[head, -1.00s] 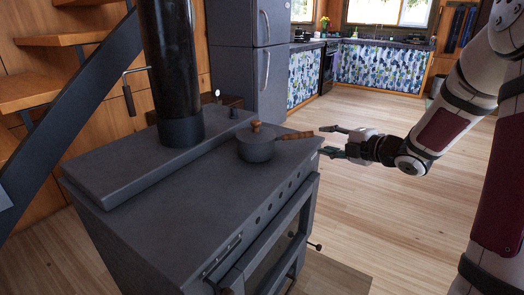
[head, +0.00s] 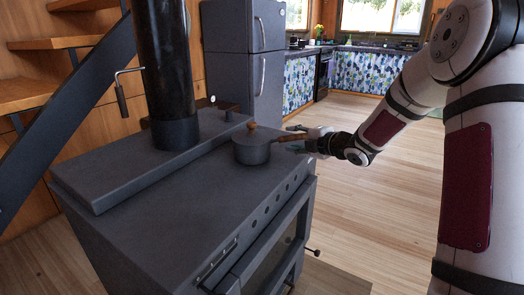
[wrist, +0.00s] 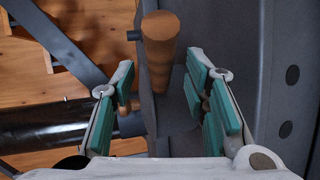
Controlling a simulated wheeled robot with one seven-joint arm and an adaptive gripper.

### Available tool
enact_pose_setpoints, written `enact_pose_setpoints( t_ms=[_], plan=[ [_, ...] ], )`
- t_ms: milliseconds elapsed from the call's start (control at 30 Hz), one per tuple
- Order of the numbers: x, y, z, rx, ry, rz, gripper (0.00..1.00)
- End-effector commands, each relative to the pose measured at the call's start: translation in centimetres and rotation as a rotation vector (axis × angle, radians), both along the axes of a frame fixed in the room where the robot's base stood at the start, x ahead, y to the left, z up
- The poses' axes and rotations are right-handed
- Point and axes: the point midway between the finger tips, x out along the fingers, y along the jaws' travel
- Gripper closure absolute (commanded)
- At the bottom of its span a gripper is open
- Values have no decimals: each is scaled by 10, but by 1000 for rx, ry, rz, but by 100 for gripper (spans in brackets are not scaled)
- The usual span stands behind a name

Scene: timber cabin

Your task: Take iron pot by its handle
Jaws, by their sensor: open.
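The iron pot (head: 252,152) is dark grey with a lid and wooden knob. It stands upright near the far right end of the stove top. Its wooden handle (head: 287,138) points right, toward my gripper (head: 294,140). My gripper is open at the stove's right edge, with its fingers around the outer part of the handle. In the wrist view the handle (wrist: 160,45) shows between the two teal-padded fingers of my gripper (wrist: 158,72), with gaps on both sides. I cannot tell how deep the handle lies between the pads.
The dark stove (head: 150,215) has a thick black flue pipe (head: 165,80) at the back left. A grey fridge (head: 243,75) stands behind it. Stairs (head: 85,45) are at the left. The wooden floor (head: 385,215) right of the stove is clear.

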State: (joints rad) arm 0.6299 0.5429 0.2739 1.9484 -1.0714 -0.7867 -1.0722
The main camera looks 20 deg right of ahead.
Motion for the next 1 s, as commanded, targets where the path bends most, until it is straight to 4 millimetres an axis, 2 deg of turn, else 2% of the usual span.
enact_pose_setpoints(
  t_ms=[100, 367, 500, 567, 1000],
  plan=[
    [15, 6, -5, 0, 0, 1, 59],
    [18, 6, -5, 0, 0, -1, 59],
    [18, 6, -5, 0, 0, -1, 90],
    [18, 6, -5, 0, 0, -1, 100],
    [18, 7, 0, 2, -5, 0, 100]
  ],
)
